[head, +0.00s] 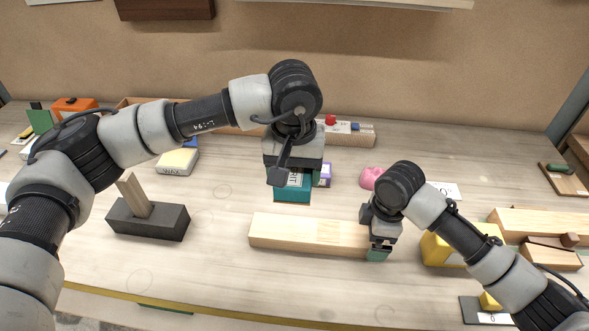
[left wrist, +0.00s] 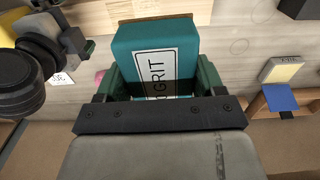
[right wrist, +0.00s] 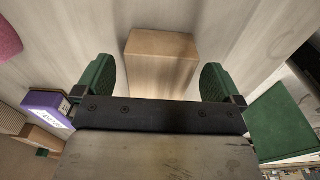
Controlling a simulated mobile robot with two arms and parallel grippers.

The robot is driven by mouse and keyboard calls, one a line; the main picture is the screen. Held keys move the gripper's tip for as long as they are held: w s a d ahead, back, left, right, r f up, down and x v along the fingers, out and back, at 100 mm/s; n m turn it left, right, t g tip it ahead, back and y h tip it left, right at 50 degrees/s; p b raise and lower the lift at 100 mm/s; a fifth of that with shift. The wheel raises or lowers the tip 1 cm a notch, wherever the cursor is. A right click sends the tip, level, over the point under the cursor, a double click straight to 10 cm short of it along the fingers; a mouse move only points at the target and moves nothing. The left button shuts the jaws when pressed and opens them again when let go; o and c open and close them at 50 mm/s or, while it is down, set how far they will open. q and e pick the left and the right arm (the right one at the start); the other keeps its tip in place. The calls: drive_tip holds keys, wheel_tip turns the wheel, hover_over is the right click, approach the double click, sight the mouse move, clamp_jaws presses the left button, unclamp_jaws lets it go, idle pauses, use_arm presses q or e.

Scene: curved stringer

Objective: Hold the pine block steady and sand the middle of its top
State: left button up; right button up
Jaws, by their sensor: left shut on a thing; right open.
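The pale pine block (head: 305,232) lies flat on the bench in the head view, its length running left to right. My left gripper (head: 293,172) is shut on a teal sanding block (head: 292,189) with a white GRIT label, which also shows between the fingers in the left wrist view (left wrist: 155,45). It appears held above or just behind the pine block, apart from it. My right gripper (head: 380,245) is at the pine block's right end. In the right wrist view the block's end (right wrist: 160,60) shows between its open green fingers, with gaps on both sides.
A dark block with a wooden upright (head: 148,222) stands at the left. A yellow object (head: 445,250) and wooden pieces (head: 545,222) are on the right. A pink object (head: 371,178) and a purple box (head: 323,174) lie behind. The bench in front is mostly clear.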

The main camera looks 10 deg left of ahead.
drive_tip(key=shift+a+f, duration=0.1)
drive_tip(key=shift+f, duration=1.3)
drive_tip(key=shift+c, duration=0.5)
drive_tip(key=shift+o, duration=0.5)
drive_tip(key=c, duration=0.9)
